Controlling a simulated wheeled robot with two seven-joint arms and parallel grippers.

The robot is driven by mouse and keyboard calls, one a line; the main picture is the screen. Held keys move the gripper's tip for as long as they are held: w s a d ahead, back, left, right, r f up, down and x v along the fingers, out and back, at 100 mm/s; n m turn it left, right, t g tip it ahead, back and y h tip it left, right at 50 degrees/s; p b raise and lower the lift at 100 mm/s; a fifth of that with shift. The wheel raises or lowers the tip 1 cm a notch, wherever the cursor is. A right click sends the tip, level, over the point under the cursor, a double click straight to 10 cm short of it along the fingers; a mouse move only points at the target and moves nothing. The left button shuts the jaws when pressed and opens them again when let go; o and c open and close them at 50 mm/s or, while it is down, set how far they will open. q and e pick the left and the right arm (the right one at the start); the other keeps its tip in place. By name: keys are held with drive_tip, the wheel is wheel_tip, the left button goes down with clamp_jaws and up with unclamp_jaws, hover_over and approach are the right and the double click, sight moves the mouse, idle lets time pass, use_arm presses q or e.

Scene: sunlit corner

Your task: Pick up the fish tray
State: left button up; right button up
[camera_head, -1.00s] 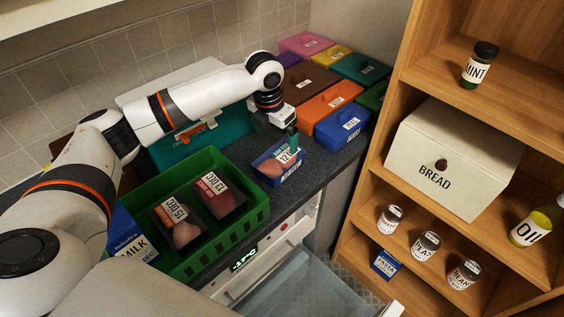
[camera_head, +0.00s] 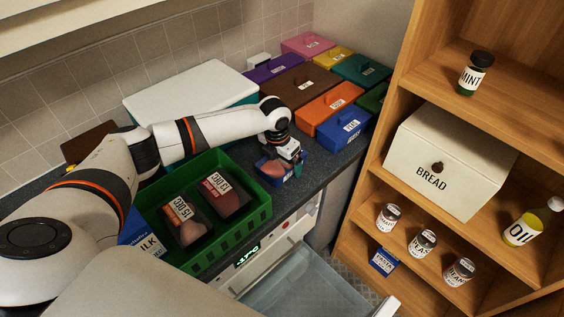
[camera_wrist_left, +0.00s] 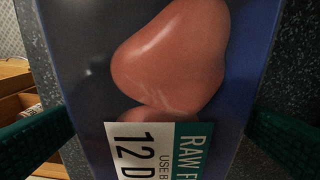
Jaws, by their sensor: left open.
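The fish tray (camera_head: 271,169) is a small blue tray with pinkish contents, standing on the dark worktop to the right of the green crate. In the left wrist view the tray (camera_wrist_left: 250,60) fills the middle, with smooth pink pieces and a label reading "RAW F" and "12 D". My left gripper (camera_head: 287,166) is down at the tray and hides part of it and its label. In the left wrist view its two green fingers stand apart at the left and right sides of the tray; contact cannot be told. My right gripper does not show.
The green crate (camera_head: 262,212) holds two dark trays with "DEC" labels, close to the left. Lidded coloured boxes, including a blue one (camera_head: 343,128), stand behind. A white-lidded box (camera_head: 190,92) is at the wall. An open drawer (camera_head: 305,283) lies below the worktop edge.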

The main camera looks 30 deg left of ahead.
use_arm(q)
drive_tip(key=shift+w+r, duration=0.1)
drive_tip(key=shift+r, duration=0.05)
drive_tip(key=c, duration=1.2)
